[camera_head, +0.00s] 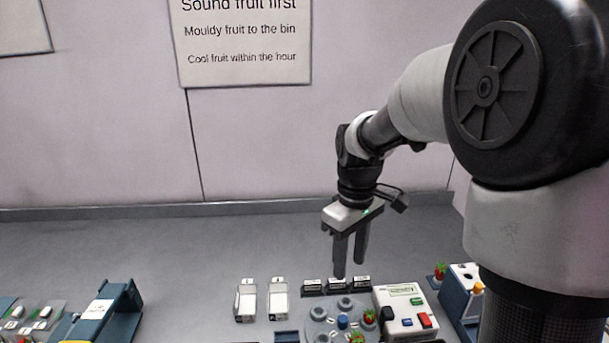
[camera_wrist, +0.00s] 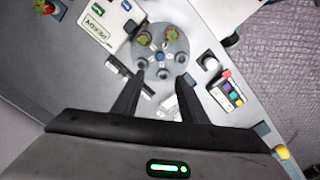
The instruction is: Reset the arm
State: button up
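My gripper (camera_head: 349,274) points down above the back of the table, over small black labelled holders. In the wrist view my gripper (camera_wrist: 155,95) shows two dark fingers spread apart with nothing between them. Below and ahead of it is a round grey carousel (camera_wrist: 160,38) with a blue knob and red-and-green berries. The carousel (camera_head: 318,328) also shows in the head view, partly cut off by the lower edge. I cannot tell the exact height of my gripper above the table.
Two white trays (camera_head: 246,300) stand to the left. A blue-grey rack (camera_head: 110,313) is farther left. A strawberry (camera_head: 439,272) sits near a blue-and-white box (camera_head: 462,290). The table behind is clear up to the wall.

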jog(key=s+r+m+t+p, duration=0.1)
jog(key=s+r+m+t, duration=0.1)
jog(key=s+r, duration=0.4)
jog(key=s+r+m+t+p, duration=0.1)
jog(key=s+r+m+t, duration=0.2)
jog(key=s, duration=0.9)
notch_tip(320, 180, up, 3)
jog(key=shift+s+r+m, duration=0.15)
jog(key=shift+s+m, duration=0.05)
jog(key=shift+m, duration=1)
